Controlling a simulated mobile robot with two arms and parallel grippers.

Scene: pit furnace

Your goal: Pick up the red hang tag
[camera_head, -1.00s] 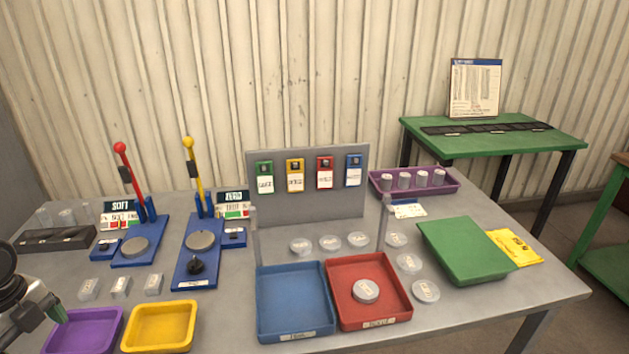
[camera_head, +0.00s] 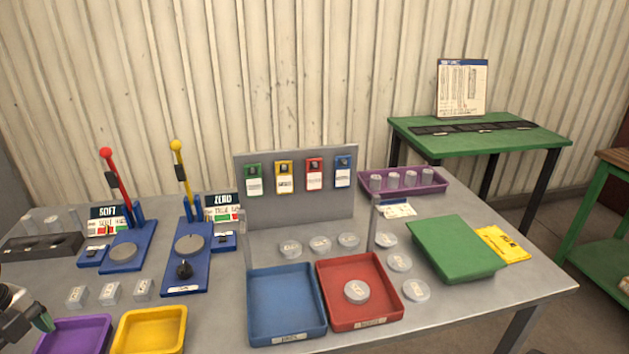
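The red hang tag (camera_head: 314,174) hangs on the upright grey board (camera_head: 300,208) at the back middle of the table. It has a white label on its lower part. It hangs between the yellow tag (camera_head: 284,177) and the blue tag (camera_head: 343,171), with the green tag (camera_head: 253,180) at the far left. Part of my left arm shows at the lower left edge, far from the tags; its fingertips are not clear enough to tell open from shut. My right gripper is not in view.
In front of the board stand a blue tray (camera_head: 252,306) and a red tray (camera_head: 327,306) holding a grey disc (camera_head: 357,291), with clear posts beside them. Several discs lie around. Two lever presses (camera_head: 185,268) stand left. A green block (camera_head: 456,248) and purple rack (camera_head: 432,187) are right.

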